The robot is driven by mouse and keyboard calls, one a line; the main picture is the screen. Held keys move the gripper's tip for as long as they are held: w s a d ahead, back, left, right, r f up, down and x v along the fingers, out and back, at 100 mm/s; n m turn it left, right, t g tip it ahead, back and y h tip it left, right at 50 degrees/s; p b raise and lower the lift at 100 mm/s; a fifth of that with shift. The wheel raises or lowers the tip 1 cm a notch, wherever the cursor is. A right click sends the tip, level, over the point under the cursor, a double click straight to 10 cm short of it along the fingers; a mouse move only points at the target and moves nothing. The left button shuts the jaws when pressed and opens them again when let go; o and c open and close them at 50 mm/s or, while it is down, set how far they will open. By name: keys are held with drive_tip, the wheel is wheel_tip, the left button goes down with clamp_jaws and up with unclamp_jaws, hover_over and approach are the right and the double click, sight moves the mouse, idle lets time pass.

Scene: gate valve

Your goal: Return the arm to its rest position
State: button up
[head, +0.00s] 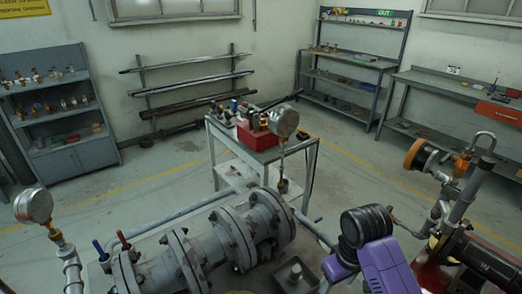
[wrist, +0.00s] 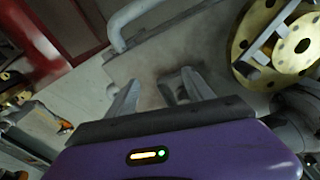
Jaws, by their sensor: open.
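My purple arm (head: 385,262) with black rings shows at the bottom right of the head view, in front of the grey flanged pipework. My gripper (wrist: 160,88) shows in the wrist view, with its two grey fingers apart and nothing between them. The fingers point over a grey surface. I cannot make out the gripper in the head view. The grey flanged valve body (head: 218,238) lies across the lower middle of the head view. A brass-coloured disc (wrist: 243,48) with a grey bar across it is at the upper right of the wrist view, apart from the fingers.
Pressure gauges stand at the left (head: 33,206) and centre (head: 284,121). A dark pump-like body (head: 470,258) with a pipe is right of my arm. A cart (head: 225,136) with a red box stands behind the pipework. Shelves line the walls; floor between is open.

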drive_tip(key=w+a+r+m+t+y, duration=0.2)
drive_tip(key=w+a+r+t+y, duration=0.1)
drive_tip(key=w+a+r+t, duration=0.5)
drive_tip(key=s+d+m+t+h+b, duration=0.1)
drive_tip(key=s+d+t, duration=0.1)
drive_tip(key=s, duration=1.3)
drive_tip(key=s+d+f+t+h+b, duration=0.1)
drive_tip(key=s+d, duration=0.3)
drive_tip(key=s, duration=1.1)
drive_tip(key=s+d+m+t+h+b, duration=0.1)
drive_tip(key=s+d+t+b, duration=0.1)
drive_tip(key=s, duration=1.3)
drive_tip(key=shift+d+f+m+t+b, duration=0.3)
drive_tip(key=shift+d+f+t+b, duration=0.1)
drive_tip(key=shift+t+b, duration=0.15)
